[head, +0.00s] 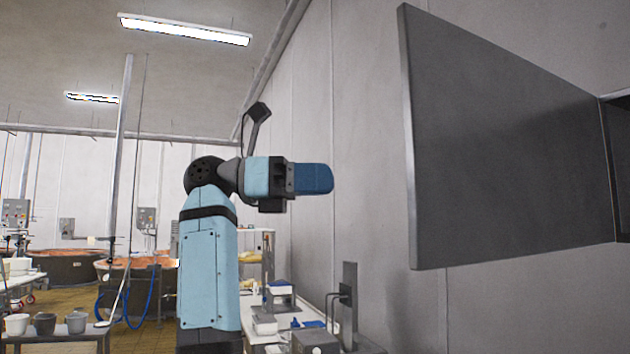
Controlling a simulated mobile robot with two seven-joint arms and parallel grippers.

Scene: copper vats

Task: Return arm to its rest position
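My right arm rises through the middle of the head view, light blue with dark joints. Its forearm stands nearly upright and its wrist bends over to the right. My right gripper (312,179) is raised, its blue end pointing right toward the wall. The fingers overlap from this side, so I cannot tell whether they are apart or together. I see nothing distinct held in it. My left gripper is not in view.
A large grey door panel (490,150) stands open to the right of my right gripper, with a visible gap between. Below is a cluttered worktable (262,338) along the wall. Copper vats (136,278) and a small table with cups (45,323) are left.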

